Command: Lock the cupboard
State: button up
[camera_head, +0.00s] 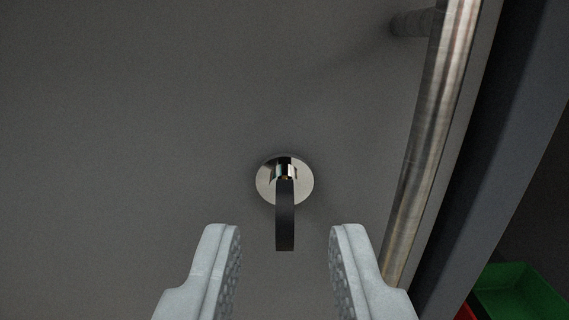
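The cupboard's grey door (150,110) fills most of the view. On it is a round shiny lock (265,179) with a key (285,215) in it. The key's black head sticks out towards me and looks upright, edge-on to the camera. My gripper (285,240) is open and empty. Its two pale fingers stand left and right of the key's lower end, with a clear gap on each side. I see no contact with the key or the door.
A long metal door handle (432,140) runs down the right of the lock, close to the right finger. Beyond it is the door's dark edge (500,150). A green bin (517,291) and part of a red one (465,312) show at the lower right. The door left of the lock is bare.

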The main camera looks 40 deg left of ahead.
aim_at(286, 235)
jog(key=shift+x, duration=1.5)
grip_shut()
